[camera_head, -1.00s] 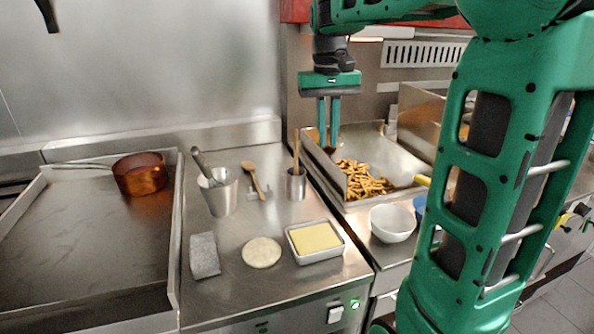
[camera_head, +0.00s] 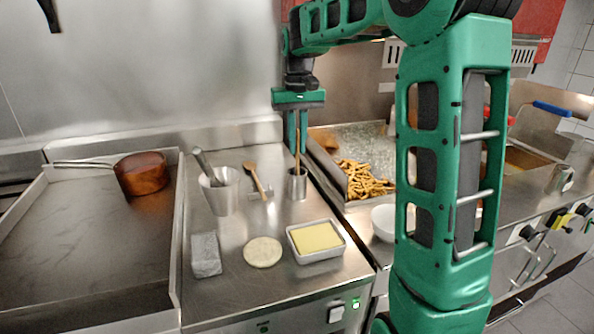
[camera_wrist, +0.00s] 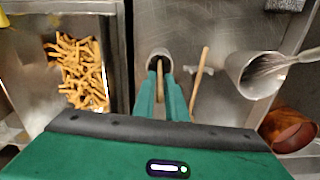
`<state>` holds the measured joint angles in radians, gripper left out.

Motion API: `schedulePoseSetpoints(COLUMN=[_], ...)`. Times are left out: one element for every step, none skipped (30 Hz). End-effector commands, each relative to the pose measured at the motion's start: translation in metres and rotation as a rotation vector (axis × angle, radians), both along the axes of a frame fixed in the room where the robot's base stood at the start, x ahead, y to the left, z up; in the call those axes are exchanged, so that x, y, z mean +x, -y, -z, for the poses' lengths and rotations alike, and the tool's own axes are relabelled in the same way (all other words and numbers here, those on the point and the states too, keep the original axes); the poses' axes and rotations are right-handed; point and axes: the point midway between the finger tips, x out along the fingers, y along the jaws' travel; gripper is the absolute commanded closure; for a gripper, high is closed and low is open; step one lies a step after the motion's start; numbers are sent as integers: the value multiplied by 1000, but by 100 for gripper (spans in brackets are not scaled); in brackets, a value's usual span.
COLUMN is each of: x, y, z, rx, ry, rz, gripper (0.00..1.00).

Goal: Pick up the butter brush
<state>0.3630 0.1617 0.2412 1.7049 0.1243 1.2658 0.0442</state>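The butter brush appears to be the thin wooden handle (camera_head: 297,164) standing upright in a small metal cup (camera_head: 297,185); its lower end is hidden inside. My gripper (camera_head: 297,148) points down just above the cup, with its two fingers either side of the handle's upper part. The wrist view shows the handle (camera_wrist: 160,69) between the fingertips (camera_wrist: 162,79), with the cup (camera_wrist: 159,57) beyond them. The fingers look apart; I cannot tell whether either touches the handle.
A butter dish (camera_head: 338,251) and a round of dough (camera_head: 262,252) lie nearer. A fries tray (camera_head: 385,199) is right; a copper pan (camera_head: 142,175) is far left.

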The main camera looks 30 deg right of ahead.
Motion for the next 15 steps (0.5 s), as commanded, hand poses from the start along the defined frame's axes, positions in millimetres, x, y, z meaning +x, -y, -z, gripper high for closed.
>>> schedulePoseSetpoints(x=[0,0,0,0,0,0,0,0,-1,-1,-1,-1,-1,-1,-1], y=[0,0,0,0,0,0,0,0,1,1,1,1,1,1,1], z=[5,7,9,10,11,13,16,19,24,29,33,39,43,47,51], rx=[0,0,0,0,0,0,0,0,1,1,1,1,1,1,1], ry=[-1,0,0,0,0,0,-1,-1,-2,-3,-2,-3,-3,-2,-2], rz=[0,0,0,0,0,0,0,1,1,1,1,2,2,2,1], gripper=[88,88,88,88,88,88,88,88,88,88,88,88,88,88,88])
